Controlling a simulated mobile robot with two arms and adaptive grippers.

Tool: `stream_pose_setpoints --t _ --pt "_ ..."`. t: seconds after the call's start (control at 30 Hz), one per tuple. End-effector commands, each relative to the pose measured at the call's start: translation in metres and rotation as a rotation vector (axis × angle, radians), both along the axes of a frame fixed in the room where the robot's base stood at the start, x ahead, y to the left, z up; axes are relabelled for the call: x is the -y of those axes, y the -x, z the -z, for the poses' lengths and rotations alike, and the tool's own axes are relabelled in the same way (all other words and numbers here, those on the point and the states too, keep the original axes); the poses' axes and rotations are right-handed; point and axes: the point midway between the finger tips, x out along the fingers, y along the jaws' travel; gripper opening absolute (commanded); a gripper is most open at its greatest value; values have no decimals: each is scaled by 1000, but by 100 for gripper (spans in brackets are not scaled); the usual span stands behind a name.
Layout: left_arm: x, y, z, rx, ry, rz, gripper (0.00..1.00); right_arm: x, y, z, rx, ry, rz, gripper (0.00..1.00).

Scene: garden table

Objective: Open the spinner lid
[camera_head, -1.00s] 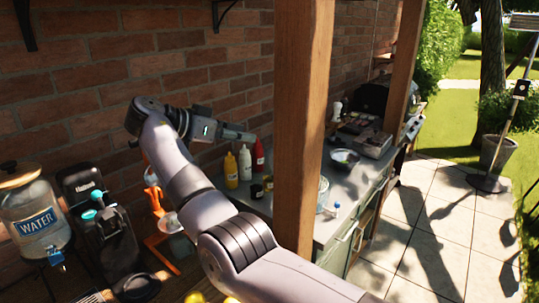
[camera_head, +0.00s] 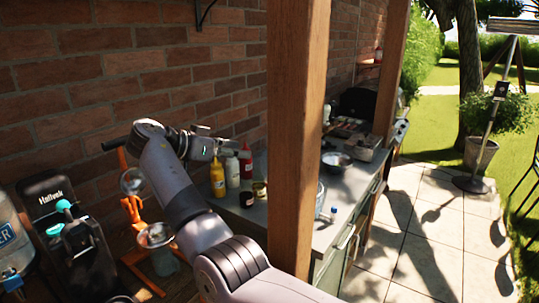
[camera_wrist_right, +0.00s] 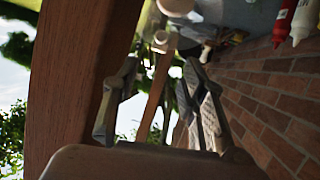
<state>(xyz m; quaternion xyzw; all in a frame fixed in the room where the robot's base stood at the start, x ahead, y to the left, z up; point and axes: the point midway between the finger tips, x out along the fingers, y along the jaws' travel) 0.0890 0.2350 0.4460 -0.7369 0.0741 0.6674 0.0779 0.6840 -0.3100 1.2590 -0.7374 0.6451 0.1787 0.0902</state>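A clear bowl-like container (camera_head: 320,198), possibly the spinner, stands on the grey counter just right of the wooden post. The post hides most of it, and I cannot make out its lid. My right gripper (camera_head: 228,146) is in front of the brick wall, just above the sauce bottles in the picture, left of the post and apart from the container. The right wrist view shows its two fingers (camera_wrist_right: 160,100) spread, with nothing between them. My left gripper is not in view.
The thick wooden post (camera_head: 296,130) stands between my right gripper and the container. Yellow (camera_head: 217,177), white and red bottles stand by the wall. An orange juicer (camera_head: 133,210) and a black coffee machine (camera_head: 70,235) are at left.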

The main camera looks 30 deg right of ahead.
Motion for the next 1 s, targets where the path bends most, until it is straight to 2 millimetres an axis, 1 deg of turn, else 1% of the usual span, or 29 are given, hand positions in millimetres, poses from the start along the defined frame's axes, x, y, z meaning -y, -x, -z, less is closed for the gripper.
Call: stream_pose_setpoints --t 0.03,0.3,0.5,0.7,1.0 --pt "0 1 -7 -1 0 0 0 12 0 2 -3 0 4 39" --pt "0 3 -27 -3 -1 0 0 66 -6 24 -3 0 3 39" --pt "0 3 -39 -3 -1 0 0 98 -10 38 -4 1 2 39" --pt "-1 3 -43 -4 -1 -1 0 114 -12 46 -2 0 1 39" --pt "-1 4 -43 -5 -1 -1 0 116 -13 48 -1 0 0 39"
